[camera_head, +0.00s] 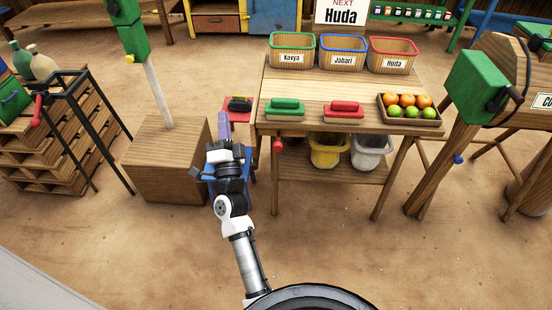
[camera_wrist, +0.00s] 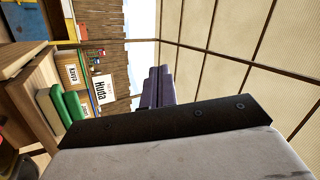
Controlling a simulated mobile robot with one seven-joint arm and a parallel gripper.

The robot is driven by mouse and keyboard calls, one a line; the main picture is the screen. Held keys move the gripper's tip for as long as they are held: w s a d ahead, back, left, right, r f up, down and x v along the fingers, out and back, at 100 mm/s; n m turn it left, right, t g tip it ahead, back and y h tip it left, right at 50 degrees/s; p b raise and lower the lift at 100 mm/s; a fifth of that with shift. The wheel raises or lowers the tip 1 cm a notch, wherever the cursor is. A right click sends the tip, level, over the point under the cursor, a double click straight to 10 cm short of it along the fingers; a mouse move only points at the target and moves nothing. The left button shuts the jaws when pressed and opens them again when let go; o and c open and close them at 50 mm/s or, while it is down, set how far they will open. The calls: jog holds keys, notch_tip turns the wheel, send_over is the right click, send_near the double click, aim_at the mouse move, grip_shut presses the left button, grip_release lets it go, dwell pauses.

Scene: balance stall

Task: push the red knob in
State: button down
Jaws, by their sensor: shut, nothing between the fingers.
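A small red knob (camera_head: 277,144) sits at the front left of the wooden table, just below the edge of its top. My gripper (camera_head: 223,117) is to the left of the knob, apart from it, with its purple fingers pointing away from me. The fingers are shut together and hold nothing. They also show in the wrist view (camera_wrist: 158,87), closed, against the tent wall. The red knob cannot be made out in the wrist view.
The wooden table (camera_head: 330,90) bears a green block (camera_head: 285,106), a red block (camera_head: 344,109), a fruit tray (camera_head: 437,118) and three labelled baskets. A wooden box with a post (camera_head: 165,165) stands left of my gripper. Floor in front of the table is clear.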

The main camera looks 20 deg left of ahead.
jog(key=w+d+f+m+g+h, duration=0.1)
jog(key=d+f+m+h, duration=0.15)
jog(key=f, duration=0.55)
jog(key=w+d+f+m+g+h, duration=0.15)
jog(key=d+f, duration=0.25)
jog(key=f, duration=0.5)
jog(key=m+h, duration=0.3)
jog(key=m, duration=0.1)
send_near(277, 149)
jog(key=shift+n+g, duration=0.3)
jog(key=shift+g, duration=0.15)
jog(key=x, duration=0.6)
jog(key=shift+w+r, duration=0.35)
jog(key=shift+r, duration=0.05)
jog(key=b+x, duration=0.1)
jog(key=x, duration=0.2)
jog(key=shift+w+a+f, duration=0.15)
jog(key=shift+w+f, duration=0.05)
jog(key=shift+w, duration=0.05)
jog(key=shift+w+r, duration=0.1)
jog(key=shift+r, duration=0.25)
